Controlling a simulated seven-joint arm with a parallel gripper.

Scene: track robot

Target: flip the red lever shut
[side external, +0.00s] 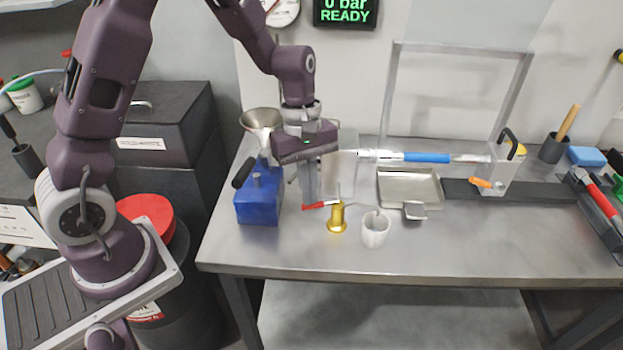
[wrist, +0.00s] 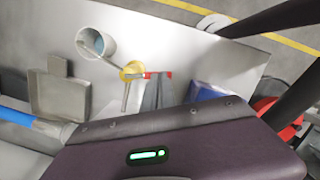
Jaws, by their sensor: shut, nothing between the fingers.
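The red lever (side external: 317,205) sticks out to the left from the top of a brass valve (side external: 337,218) on the steel bench. In the wrist view the red lever (wrist: 160,74) shows at the fingertips, beside the brass valve (wrist: 132,71). My gripper (side external: 309,200) points down, shut and empty, at the lever's outer part. I cannot tell whether the fingertips touch it. In the wrist view my gripper (wrist: 158,88) partly covers the lever. A thin spout runs from the valve to the white cup (side external: 376,231); the cup in the wrist view (wrist: 97,42) has something blue inside.
A blue block-shaped device (side external: 258,203) with a black-handled arm stands left of my gripper. The bench front (side external: 300,250) is clear.

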